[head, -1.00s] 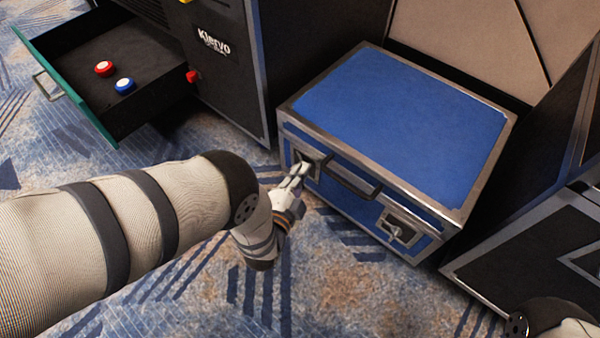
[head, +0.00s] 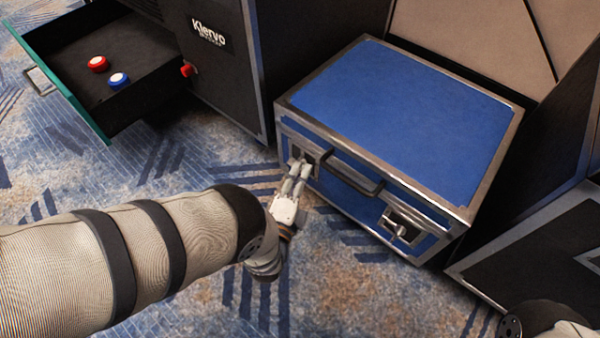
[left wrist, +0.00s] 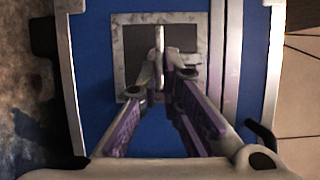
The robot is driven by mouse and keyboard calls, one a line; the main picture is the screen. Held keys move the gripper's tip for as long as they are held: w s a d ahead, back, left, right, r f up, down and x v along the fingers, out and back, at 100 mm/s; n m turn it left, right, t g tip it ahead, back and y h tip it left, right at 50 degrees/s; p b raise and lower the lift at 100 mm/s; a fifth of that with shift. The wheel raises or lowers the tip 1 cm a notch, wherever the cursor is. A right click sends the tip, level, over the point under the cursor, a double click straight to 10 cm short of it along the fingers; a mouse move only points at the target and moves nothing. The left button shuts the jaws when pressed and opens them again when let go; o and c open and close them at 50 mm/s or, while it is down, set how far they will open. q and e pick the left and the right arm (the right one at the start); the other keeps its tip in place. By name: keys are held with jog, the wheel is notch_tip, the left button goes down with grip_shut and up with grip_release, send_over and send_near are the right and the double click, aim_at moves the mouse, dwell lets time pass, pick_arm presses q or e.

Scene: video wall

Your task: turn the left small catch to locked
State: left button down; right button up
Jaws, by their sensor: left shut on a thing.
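A blue case (head: 400,105) with metal edges stands on the carpet, lid down. Its front has a left small catch, seen in the left wrist view as a metal plate (left wrist: 130,35) with an upright light tab (left wrist: 159,42) in the middle. My left gripper (head: 299,170) is at this catch; in the left wrist view its fingertips (left wrist: 167,72) are closed together on the tab. In the head view the fingers hide most of the left catch. The right small catch (head: 401,228) is in plain view on the same front. My right gripper is not in view.
A dark handle (head: 352,176) juts out between the two catches, close right of my left gripper. An open drawer (head: 130,105) with a red button (head: 98,64) and a blue button (head: 119,79) is at the upper left. Carpet in front is clear.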

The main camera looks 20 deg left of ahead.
pick_arm(q)
jog(key=shift+a, duration=0.1)
jog(key=c, duration=1.8)
grip_release()
jog(key=s, duration=1.2)
jog(key=shift+d, duration=0.3)
